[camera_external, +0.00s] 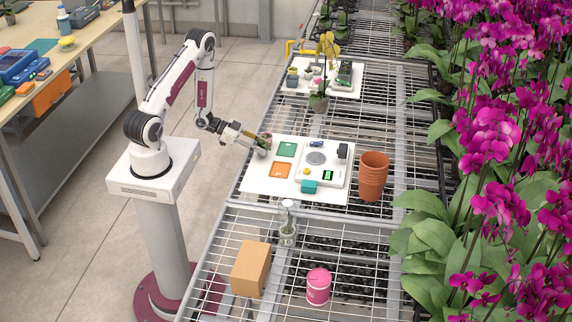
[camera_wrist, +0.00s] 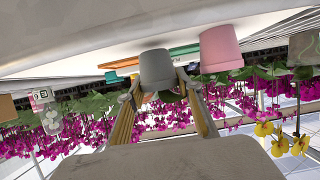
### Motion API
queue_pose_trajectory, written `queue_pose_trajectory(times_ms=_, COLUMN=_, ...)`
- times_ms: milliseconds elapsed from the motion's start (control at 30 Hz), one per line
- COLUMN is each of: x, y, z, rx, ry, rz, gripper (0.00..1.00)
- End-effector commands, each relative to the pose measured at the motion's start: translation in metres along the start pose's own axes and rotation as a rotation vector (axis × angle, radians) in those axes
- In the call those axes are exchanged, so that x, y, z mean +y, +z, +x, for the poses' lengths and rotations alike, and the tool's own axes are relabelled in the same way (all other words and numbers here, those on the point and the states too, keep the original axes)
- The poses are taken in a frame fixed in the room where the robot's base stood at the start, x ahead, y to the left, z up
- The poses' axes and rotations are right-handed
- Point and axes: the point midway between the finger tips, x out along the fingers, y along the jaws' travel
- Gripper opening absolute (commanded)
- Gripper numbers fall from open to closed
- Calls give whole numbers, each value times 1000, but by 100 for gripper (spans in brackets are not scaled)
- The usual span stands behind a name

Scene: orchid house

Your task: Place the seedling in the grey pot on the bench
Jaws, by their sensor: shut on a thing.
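A small grey pot (camera_wrist: 157,70) is between the two fingers of my gripper (camera_wrist: 158,90) in the wrist view, which looks upside down. The fingers are shut on the pot from both sides. Some green leaf (camera_wrist: 170,97) shows at its open end; whether it belongs to the seedling or the background is hard to tell. In the external view my gripper (camera_external: 258,143) is at the left edge of the white board (camera_external: 258,185) on the bench. The pot is very small there, and whether it touches the board is unclear.
A pink pot (camera_wrist: 221,48) is beside the grey one. The board carries a green card (camera_external: 287,149), an orange card (camera_external: 280,170), a scale (camera_external: 317,158) and a teal block (camera_external: 309,187). A carton (camera_external: 250,267) and pink tin (camera_external: 318,286) are nearer.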

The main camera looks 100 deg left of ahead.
Motion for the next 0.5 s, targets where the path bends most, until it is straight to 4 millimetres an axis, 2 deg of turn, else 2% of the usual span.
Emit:
queue_pose_trajectory(times_ms=133, x=0, y=6, z=3, rx=1, ry=0, rz=0, gripper=12)
queue_pose_trajectory(times_ms=500, x=0, y=8, z=3, rx=1, ry=0, rz=0, gripper=12)
